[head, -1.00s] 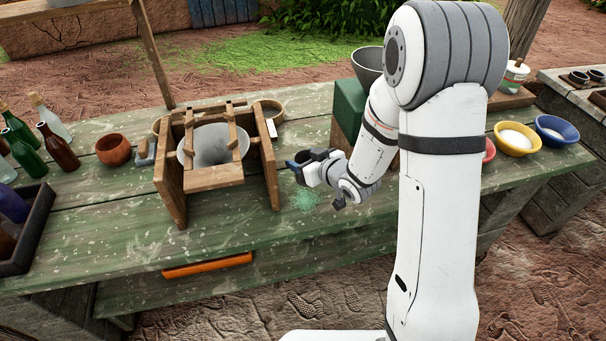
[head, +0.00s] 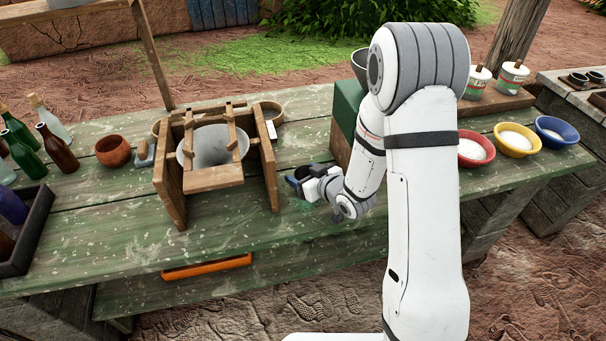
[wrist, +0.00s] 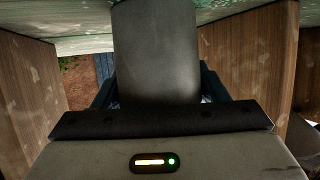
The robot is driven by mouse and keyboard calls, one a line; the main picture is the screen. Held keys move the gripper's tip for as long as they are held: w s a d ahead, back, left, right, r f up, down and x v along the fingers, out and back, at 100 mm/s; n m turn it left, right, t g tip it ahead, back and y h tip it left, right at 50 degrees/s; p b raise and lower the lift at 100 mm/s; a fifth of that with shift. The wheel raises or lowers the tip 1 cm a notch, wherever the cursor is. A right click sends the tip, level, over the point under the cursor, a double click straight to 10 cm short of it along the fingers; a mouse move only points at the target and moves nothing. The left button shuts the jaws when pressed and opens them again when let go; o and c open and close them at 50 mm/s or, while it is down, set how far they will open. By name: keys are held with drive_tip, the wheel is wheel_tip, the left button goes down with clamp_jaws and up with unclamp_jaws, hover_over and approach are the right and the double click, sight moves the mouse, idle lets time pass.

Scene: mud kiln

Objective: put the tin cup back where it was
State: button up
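The grey tin cup (wrist: 155,50) fills the middle of the wrist view, between the dark blue fingers of my gripper (wrist: 158,88). The fingers meet its sides. In the head view my gripper (head: 302,181) is low over the green table, just right of the wooden frame. The cup is small and dark there, mostly hidden by the gripper. I cannot tell whether its base touches the table.
The wooden frame (head: 212,178) with a grey funnel stands close on the left. A green box (head: 347,115) is behind right. Red (head: 475,151), yellow (head: 516,141) and blue (head: 556,131) bowls sit farther right. Several bottles (head: 58,150) stand far left. The table front is clear.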

drive_tip(key=o, duration=0.3)
drive_tip(key=shift+r, duration=0.25)
drive_tip(key=shift+s+d, duration=0.2)
drive_tip(key=p+v, duration=0.7)
drive_tip(key=v, duration=0.2)
drive_tip(key=shift+r, duration=0.4)
drive_tip(key=shift+w+p, duration=0.1)
drive_tip(key=shift+p, duration=0.4)
